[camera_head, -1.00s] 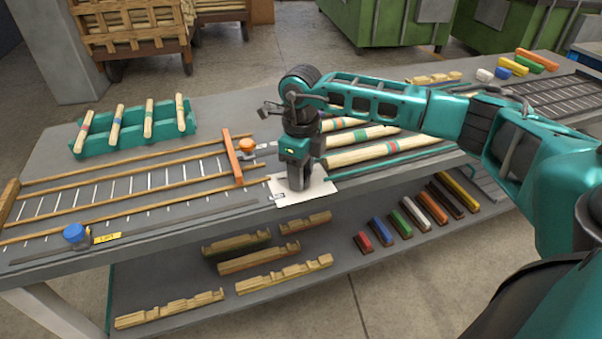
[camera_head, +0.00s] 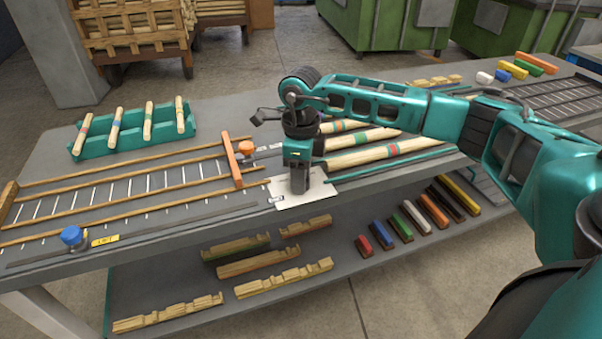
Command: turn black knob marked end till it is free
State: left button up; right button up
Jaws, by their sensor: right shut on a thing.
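My right gripper (camera_head: 299,183) points straight down over a white plate (camera_head: 318,190) at the front edge of the bench. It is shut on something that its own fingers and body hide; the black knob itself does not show. A small label (camera_head: 279,201) lies at the plate's left front corner, too small to read. An orange knob (camera_head: 246,147) stands behind and left of the gripper, by an orange bar (camera_head: 232,160). A blue knob (camera_head: 72,235) with a yellow label (camera_head: 105,240) sits at the front left. My left gripper is not in view.
Turned wooden rods (camera_head: 376,153) lie right of the gripper, close to it. A teal rack (camera_head: 130,143) with several rods stands at the back left. A slatted wooden frame (camera_head: 130,207) covers the left bench top. Wooden cradles (camera_head: 258,262) and coloured blocks (camera_head: 408,222) lie on the lower shelf.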

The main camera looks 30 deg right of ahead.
jog(key=o, duration=1.1)
jog(key=shift+c, duration=0.2)
notch_tip(320, 180, up, 13)
jog(key=shift+p, duration=0.35)
